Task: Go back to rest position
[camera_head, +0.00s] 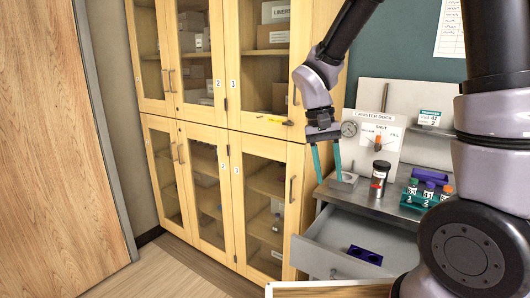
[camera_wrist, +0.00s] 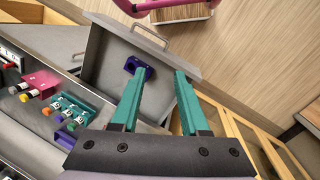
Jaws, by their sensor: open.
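My gripper (camera_head: 328,174) hangs from my arm with its two teal fingers pointing down, apart and empty, in front of the cabinet's right side and by the counter's left end. In the wrist view my gripper (camera_wrist: 161,76) shows both teal fingers spread with nothing between them. Beyond them is the open drawer (camera_wrist: 108,48), with a purple two-hole holder (camera_wrist: 139,68) lying in it. The same drawer (camera_head: 325,245) and purple holder (camera_head: 365,254) show in the head view, below my gripper.
A counter holds a dark canister (camera_head: 379,180) with a red label and a teal rack (camera_head: 418,196) of vials. The canister dock panel (camera_head: 381,128) stands behind. A wooden glass-door cabinet (camera_head: 233,140) is at left, with clear floor (camera_head: 165,268) before it.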

